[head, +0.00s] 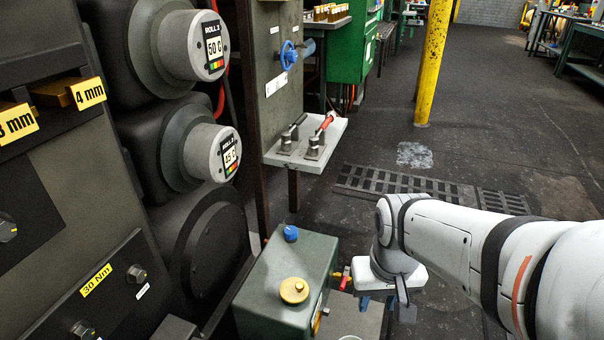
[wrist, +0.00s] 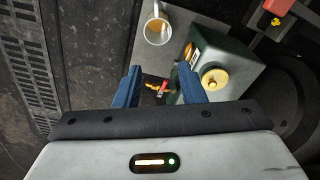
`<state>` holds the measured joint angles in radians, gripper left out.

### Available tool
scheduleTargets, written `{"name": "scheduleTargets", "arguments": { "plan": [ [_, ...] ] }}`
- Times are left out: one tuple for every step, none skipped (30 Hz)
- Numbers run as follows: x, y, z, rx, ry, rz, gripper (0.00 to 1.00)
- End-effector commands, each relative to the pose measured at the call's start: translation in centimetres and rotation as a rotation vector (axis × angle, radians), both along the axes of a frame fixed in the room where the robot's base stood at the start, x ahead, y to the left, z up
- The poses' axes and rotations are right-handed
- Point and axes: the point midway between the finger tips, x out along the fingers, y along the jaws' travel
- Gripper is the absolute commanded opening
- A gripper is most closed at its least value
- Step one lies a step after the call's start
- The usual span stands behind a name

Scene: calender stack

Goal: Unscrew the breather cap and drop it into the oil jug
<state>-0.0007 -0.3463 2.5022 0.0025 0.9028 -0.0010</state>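A green box (head: 262,290) has a round yellow cap (head: 294,290) and a smaller blue cap (head: 291,233) on its top. I cannot tell for certain which is the breather cap. The yellow cap also shows in the wrist view (wrist: 215,78), seated on the box, right of my fingers. A white jug (wrist: 158,29) with a handle stands on a grey plate beside the box; in the head view only its rim (head: 349,337) shows at the bottom edge. My gripper (wrist: 160,68) is open and empty, beside the box, with its blue fingers apart.
A red-handled tap (wrist: 163,89) sticks out of the box's side and shows between my fingers. The grey plate (wrist: 188,28) carries the jug. Large dark rollers stand left of the box. Floor to the right is open.

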Motion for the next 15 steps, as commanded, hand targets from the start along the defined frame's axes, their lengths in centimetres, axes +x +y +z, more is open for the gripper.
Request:
{"name": "scheduleTargets", "arguments": {
  "plan": [
    [0.0, 0.0, 0.0, 0.0, 0.0, 0.0, 0.36],
    [0.0, 0.0, 0.0, 0.0, 0.0, 0.0, 0.38],
    [0.0, 0.0, 0.0, 0.0, -0.001, 0.0, 0.41],
    [0.2, 0.0, 0.0, -0.002, -0.002, 0.001, 0.44],
    [0.4, -0.1, 0.0, -0.004, -0.006, 0.003, 0.46],
    [1.0, -0.2, 0.0, -0.008, -0.015, 0.005, 0.49],
    [1.5, -0.3, 0.0, -0.013, -0.024, 0.008, 0.52],
    [2.3, 0.1, 0.0, -0.019, -0.037, 0.018, 0.54],
    [3.5, 0.0, -0.2, -0.029, -0.057, 0.029, 0.58],
    [4.6, -0.1, -0.3, -0.037, -0.075, 0.037, 0.6],
    [5.9, -0.3, -0.4, -0.047, -0.097, 0.046, 0.63],
    [7.7, -0.5, -0.7, -0.058, -0.13, 0.06, 0.66],
    [9.1, -0.7, -1.0, -0.068, -0.157, 0.073, 0.68],
    [10.6, -0.8, -1.2, -0.076, -0.186, 0.088, 0.68],
    [12.6, -0.9, -1.7, -0.085, -0.223, 0.108, 0.68]
  ]
}}
